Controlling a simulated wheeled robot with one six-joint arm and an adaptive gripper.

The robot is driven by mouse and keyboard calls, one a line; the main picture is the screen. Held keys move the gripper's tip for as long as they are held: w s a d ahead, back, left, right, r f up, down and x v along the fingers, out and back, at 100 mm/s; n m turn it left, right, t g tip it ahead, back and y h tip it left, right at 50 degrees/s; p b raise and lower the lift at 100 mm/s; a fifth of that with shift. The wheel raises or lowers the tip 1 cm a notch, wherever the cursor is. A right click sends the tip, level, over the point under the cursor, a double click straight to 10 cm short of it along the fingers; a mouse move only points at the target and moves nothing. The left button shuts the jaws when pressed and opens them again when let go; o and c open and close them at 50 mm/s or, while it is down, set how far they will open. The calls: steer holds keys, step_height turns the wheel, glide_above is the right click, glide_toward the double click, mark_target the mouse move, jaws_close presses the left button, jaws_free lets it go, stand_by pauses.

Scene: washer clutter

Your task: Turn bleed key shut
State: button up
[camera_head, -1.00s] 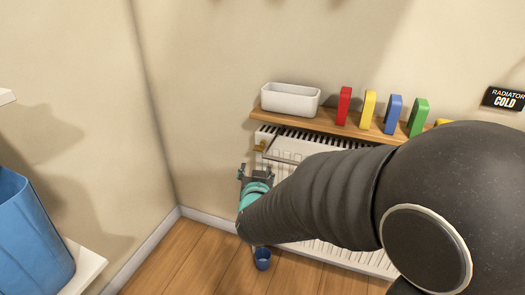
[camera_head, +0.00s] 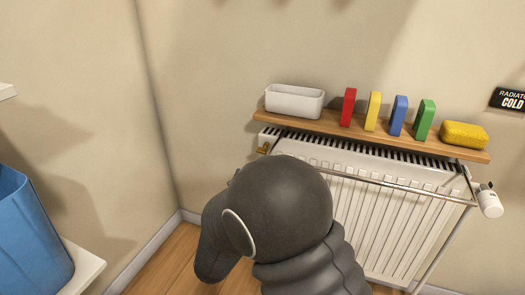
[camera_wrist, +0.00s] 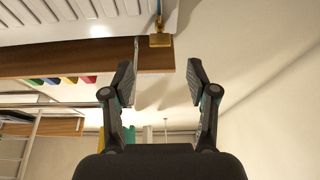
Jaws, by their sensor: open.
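The brass bleed fitting (camera_head: 263,149) is at the radiator's top left corner in the head view. In the wrist view, which looks inverted, the brass piece (camera_wrist: 160,40) sits at the radiator's edge, with a thin blue streak at it. I cannot tell the key's turn angle. My gripper (camera_wrist: 160,78) is open and empty, its fingers apart, with the brass piece beyond the tips and roughly centred between them. In the head view my arm hides the gripper.
The white radiator (camera_head: 385,225) carries a front rail (camera_head: 410,188). A wooden shelf (camera_head: 335,124) above it holds a white bin (camera_head: 294,101), several coloured blocks and a yellow sponge (camera_head: 464,134). A blue bin (camera_head: 30,235) stands left. Floor between is clear.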

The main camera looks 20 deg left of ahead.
mark_target(262, 150)
steer(key=x, duration=1)
steer(key=shift+w, duration=0.1)
steer(key=shift+c, duration=0.2)
jaws_close()
